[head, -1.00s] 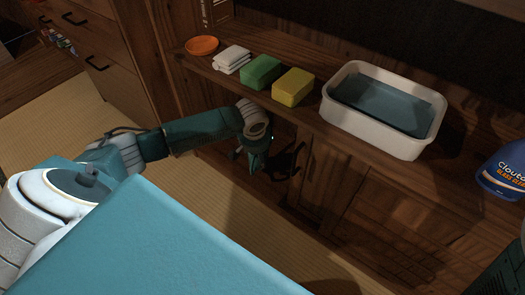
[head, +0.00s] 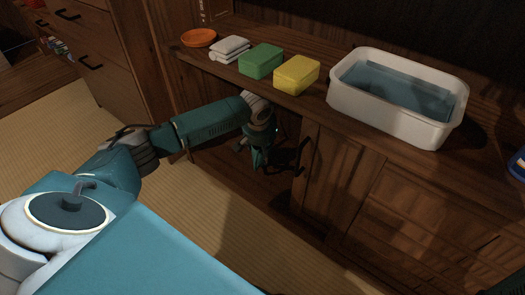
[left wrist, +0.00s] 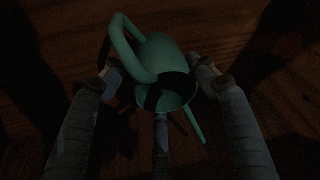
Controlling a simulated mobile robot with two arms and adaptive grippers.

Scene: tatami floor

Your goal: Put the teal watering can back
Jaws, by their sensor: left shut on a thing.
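The teal watering can (left wrist: 165,52) sits between the fingers of my left gripper (left wrist: 156,74) in the left wrist view, with its curved handle to the upper left and its spout toward the lower right. The fingers are shut on it. The picture is dark, and I cannot tell whether its base touches the wood behind it. In the head view my left gripper (head: 257,150) reaches into the shadowed recess below the counter. The can is hard to tell from the teal gripper there. My right gripper is not in view.
The wooden counter (head: 310,108) above holds an orange dish (head: 199,38), a folded white cloth (head: 229,49), a green sponge (head: 261,61), a yellow sponge (head: 297,75) and a white basin of water (head: 388,122). A cabinet door (head: 335,180) stands right of the gripper. Tatami (head: 225,205) is clear in front.

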